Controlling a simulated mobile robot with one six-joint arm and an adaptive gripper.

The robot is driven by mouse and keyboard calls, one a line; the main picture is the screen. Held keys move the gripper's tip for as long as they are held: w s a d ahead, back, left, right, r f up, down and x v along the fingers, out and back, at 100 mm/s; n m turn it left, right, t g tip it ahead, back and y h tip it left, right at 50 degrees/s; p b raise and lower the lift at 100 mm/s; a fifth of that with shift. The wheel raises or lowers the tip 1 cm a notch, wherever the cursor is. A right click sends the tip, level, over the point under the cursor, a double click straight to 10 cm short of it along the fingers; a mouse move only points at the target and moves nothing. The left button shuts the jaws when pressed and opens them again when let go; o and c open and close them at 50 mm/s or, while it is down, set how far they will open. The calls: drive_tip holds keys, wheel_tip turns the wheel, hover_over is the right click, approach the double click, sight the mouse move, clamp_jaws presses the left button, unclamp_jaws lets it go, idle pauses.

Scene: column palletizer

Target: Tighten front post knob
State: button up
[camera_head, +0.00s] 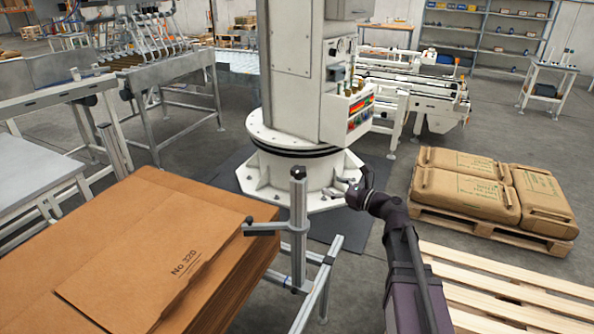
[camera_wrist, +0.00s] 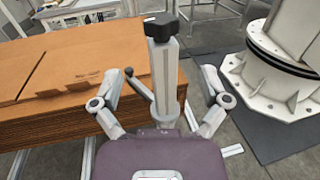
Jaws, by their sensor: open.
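A grey upright post (camera_head: 298,205) stands at the right edge of the cardboard stack. It has a dark knob-like cap on top (camera_head: 298,172), which shows as a black block in the wrist view (camera_wrist: 160,27). My gripper (camera_head: 340,188) is to the right of the post in the head view, with a visible gap. In the wrist view my open gripper (camera_wrist: 164,84) has its fingers spread, and the post appears between them, seemingly beyond the tips. Nothing is held.
The cardboard stack (camera_head: 130,240) fills the lower left. A metal frame (camera_head: 318,290) stands below the post. A white column base (camera_head: 300,165) is behind. Filled sacks (camera_head: 465,180) lie on a pallet at right, with an empty pallet (camera_head: 510,295) nearer.

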sight(293, 168)
drive_tip(key=x, duration=1.3)
drive_tip(key=shift+w+a, duration=0.1)
drive_tip(key=shift+a, duration=0.15)
